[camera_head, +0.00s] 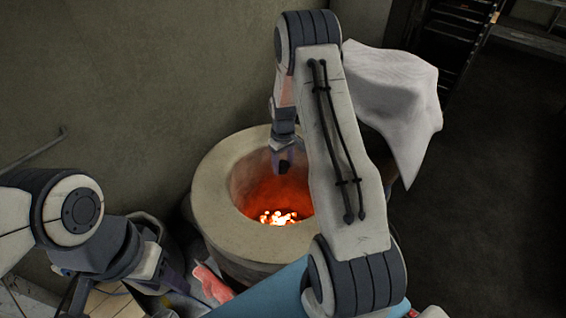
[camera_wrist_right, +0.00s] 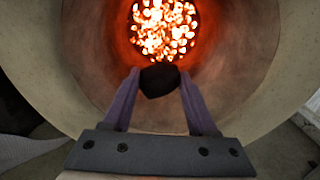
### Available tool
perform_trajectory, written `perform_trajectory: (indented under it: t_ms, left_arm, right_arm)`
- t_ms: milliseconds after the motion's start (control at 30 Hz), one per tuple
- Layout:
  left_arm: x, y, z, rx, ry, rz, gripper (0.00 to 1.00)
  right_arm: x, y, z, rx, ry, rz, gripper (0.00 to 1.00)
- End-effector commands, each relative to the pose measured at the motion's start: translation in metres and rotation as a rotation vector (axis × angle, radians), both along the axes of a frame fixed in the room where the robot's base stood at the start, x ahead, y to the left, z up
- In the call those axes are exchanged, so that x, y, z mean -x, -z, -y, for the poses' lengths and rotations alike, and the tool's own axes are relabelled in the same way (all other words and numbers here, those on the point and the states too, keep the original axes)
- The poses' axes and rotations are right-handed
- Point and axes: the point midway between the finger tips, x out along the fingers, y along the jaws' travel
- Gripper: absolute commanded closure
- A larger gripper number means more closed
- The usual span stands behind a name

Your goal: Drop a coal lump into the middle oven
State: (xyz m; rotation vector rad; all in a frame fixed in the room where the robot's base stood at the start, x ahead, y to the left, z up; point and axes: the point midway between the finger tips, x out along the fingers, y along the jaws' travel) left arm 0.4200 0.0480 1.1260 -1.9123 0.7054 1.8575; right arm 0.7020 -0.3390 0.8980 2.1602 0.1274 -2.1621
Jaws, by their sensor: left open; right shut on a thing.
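The middle oven (camera_head: 222,192) is a round pale barrel oven with a wide open mouth and glowing embers at its bottom. In the right wrist view, its inner wall (camera_wrist_right: 85,50) surrounds the glowing embers (camera_wrist_right: 163,25). My right gripper (camera_head: 284,160) points down over the oven mouth. It is shut on a dark coal lump (camera_wrist_right: 160,80), held between the fingertips above the embers. The coal lump also shows as a small dark piece in the head view (camera_head: 284,167). My left gripper (camera_head: 165,275) is low at the left, beside the oven, and its fingers are partly hidden.
A white cloth (camera_head: 395,95) drapes over something to the right behind my right arm. A plain wall (camera_head: 150,80) stands behind the oven. A container (camera_head: 140,222) is partly visible behind my left arm. Dark open floor (camera_head: 480,200) lies at the right.

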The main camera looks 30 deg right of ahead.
Motion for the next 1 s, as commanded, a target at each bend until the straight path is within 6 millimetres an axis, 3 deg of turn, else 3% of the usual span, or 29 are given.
perform_trajectory:
  t_ms: [267,300,367,400,767,1000]
  left_arm:
    - [0.000,0.002,0.000,0.000,0.000,0.000,0.50]
    - [0.000,0.002,0.000,0.000,0.000,0.000,0.50]
    - [0.000,0.002,0.000,0.000,0.000,0.000,0.50]
    - [0.000,0.002,0.000,0.000,0.000,0.000,0.50]
    - [0.000,0.003,0.000,0.000,0.000,0.000,0.50]
    - [0.000,0.014,0.000,0.000,0.001,0.000,0.50]
  right_arm:
    - [0.000,0.003,0.000,0.000,0.000,0.001,0.96]
    - [0.000,0.003,0.000,0.000,0.000,0.001,0.34]
    - [0.000,0.003,0.000,0.000,0.000,0.001,0.11]
    - [0.000,0.003,0.000,0.000,0.000,0.001,0.07]
    - [-0.001,-0.001,0.000,0.001,0.000,0.001,0.07]
    - [-0.002,-0.041,0.000,0.002,0.000,0.007,0.07]
